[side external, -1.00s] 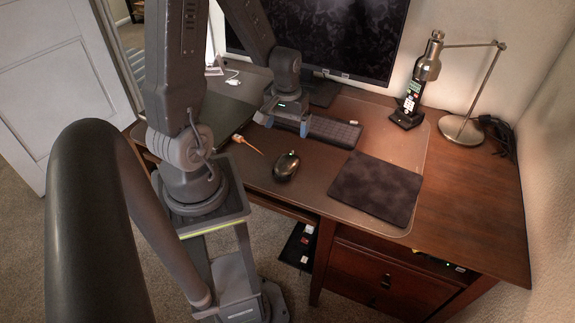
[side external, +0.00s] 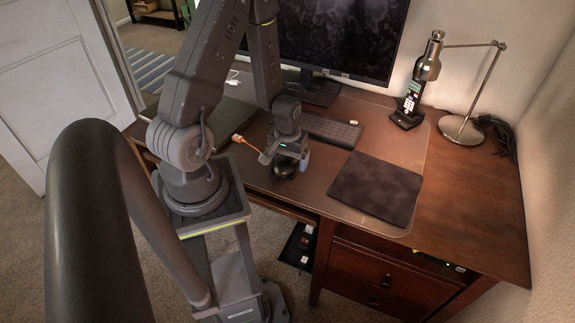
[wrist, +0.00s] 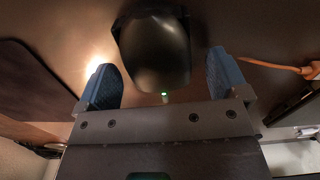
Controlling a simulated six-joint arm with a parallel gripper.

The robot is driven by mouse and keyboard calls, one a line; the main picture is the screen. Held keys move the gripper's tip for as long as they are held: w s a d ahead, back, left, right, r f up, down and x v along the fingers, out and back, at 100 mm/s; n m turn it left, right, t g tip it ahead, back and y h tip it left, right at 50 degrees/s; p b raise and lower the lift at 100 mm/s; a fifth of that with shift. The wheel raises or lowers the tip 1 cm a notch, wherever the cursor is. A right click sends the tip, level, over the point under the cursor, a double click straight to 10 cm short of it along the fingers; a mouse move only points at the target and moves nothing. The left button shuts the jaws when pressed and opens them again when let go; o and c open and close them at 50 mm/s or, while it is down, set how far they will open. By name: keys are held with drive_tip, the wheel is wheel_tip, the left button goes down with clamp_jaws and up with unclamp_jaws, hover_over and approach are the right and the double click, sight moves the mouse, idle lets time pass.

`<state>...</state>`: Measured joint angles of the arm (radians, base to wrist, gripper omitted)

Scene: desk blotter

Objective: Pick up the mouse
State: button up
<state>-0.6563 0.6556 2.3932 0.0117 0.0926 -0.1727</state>
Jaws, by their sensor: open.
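The black mouse (side external: 285,170) lies on the desk blotter (side external: 318,185), partly hidden under my gripper (side external: 286,160) in the side view. In the wrist view the mouse (wrist: 155,45) shows as a dark, glossy rounded shape at the top centre. My gripper (wrist: 163,85) is open, with its two blue fingertips apart. The near end of the mouse lies between the fingertips, with a gap on each side. I cannot tell how high the fingertips are above the blotter.
A dark mouse pad (side external: 375,188) lies to the right, and the keyboard (side external: 330,130) is behind. A phone (side external: 408,105), lamp (side external: 460,128) and monitor (side external: 340,40) stand farther back. The blotter in front of the pad is clear.

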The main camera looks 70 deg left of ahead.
drive_tip(key=shift+f, duration=0.45)
drive_tip(key=shift+c, duration=0.4)
drive_tip(key=c, duration=1)
drive_tip(key=shift+o, duration=0.2)
drive_tip(key=shift+r, duration=0.1)
